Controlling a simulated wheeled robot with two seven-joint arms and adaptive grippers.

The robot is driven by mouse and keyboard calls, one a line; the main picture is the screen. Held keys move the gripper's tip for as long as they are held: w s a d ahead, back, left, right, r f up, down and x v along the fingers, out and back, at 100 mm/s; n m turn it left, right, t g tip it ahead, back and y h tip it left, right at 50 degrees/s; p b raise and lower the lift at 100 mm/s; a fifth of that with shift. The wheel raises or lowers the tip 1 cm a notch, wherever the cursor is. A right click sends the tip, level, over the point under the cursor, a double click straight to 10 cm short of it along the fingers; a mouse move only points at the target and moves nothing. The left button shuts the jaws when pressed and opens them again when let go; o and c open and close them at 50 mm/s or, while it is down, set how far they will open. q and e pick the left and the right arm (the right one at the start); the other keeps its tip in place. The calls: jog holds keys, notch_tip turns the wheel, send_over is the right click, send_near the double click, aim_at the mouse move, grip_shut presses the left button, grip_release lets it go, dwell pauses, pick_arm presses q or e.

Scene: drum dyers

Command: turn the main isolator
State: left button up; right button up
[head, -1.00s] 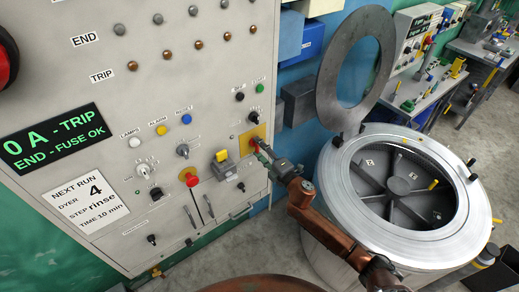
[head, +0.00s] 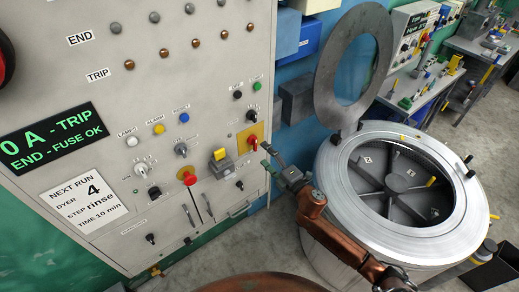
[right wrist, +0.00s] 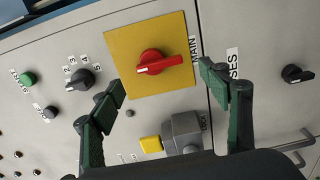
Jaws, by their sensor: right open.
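The main isolator is a red rotary handle (head: 252,142) on a yellow plate (head: 246,134), low on the right of the grey control panel. In the right wrist view the red handle (right wrist: 158,62) lies nearly level across the picture, one end towards the "MAIN" label (right wrist: 193,50). My right gripper (head: 267,155) is open and empty in front of the panel, just off the handle. In the right wrist view its green-padded fingers (right wrist: 163,82) stand wide apart, with the handle between and beyond them, untouched. My left gripper is not in view.
A yellow-topped grey switch (head: 220,161), a red mushroom button (head: 187,176) and other knobs sit near the isolator. A round metal drum (head: 335,195) with its ring lid raised stands right of the panel, close to my right arm. The panel display (head: 45,137) reads "0 A - TRIP".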

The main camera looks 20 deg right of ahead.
jog(key=v, duration=0.6)
jog(key=shift+s, duration=0.2)
